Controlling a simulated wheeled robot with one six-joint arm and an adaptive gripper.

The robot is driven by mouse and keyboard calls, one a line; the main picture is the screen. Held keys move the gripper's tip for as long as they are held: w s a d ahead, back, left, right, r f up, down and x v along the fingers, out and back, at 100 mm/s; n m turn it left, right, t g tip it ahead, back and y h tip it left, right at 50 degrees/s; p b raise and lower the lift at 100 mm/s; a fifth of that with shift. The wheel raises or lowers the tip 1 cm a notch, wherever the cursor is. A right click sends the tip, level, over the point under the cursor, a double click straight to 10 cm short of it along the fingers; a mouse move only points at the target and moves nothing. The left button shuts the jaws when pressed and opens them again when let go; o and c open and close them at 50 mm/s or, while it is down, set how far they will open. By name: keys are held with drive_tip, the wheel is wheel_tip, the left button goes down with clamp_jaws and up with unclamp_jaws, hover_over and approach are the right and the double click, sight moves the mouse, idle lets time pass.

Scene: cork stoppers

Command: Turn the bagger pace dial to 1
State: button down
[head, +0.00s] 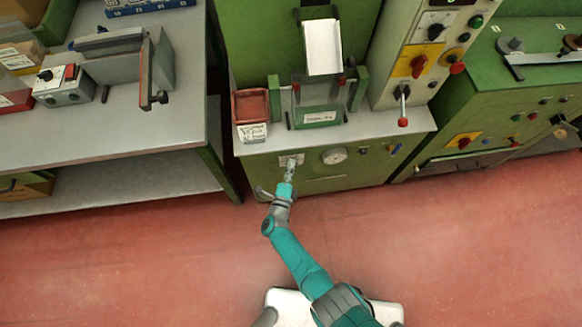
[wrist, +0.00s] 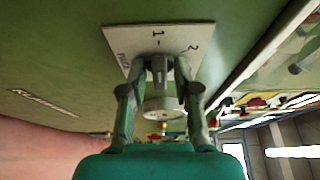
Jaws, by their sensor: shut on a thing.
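The bagger pace dial sits on a small white plate (head: 284,159) on the green front panel of the middle machine. In the wrist view, the plate (wrist: 122,42) shows "PACE", "1" and "2". My gripper (head: 290,172) reaches the dial from the front. In the wrist view, my gripper (wrist: 161,72) is shut on the grey dial knob (wrist: 160,66), with one finger on each side. The fingers cover part of the knob and plate. I cannot tell which number the knob points to.
A round gauge (head: 334,156) sits to the right of the dial. A lever with a red ball (head: 403,121) hangs further right. A red bin (head: 250,105) stands on the ledge above. The red floor (head: 150,260) is open in front.

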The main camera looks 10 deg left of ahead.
idle(0.4)
drive_tip(key=c, duration=1.2)
unclamp_jaws()
drive_tip(key=shift+o, duration=0.2)
drive_tip(key=s+a, duration=0.1)
drive_tip(key=s, duration=1.1)
drive_tip(key=shift+a, duration=0.25)
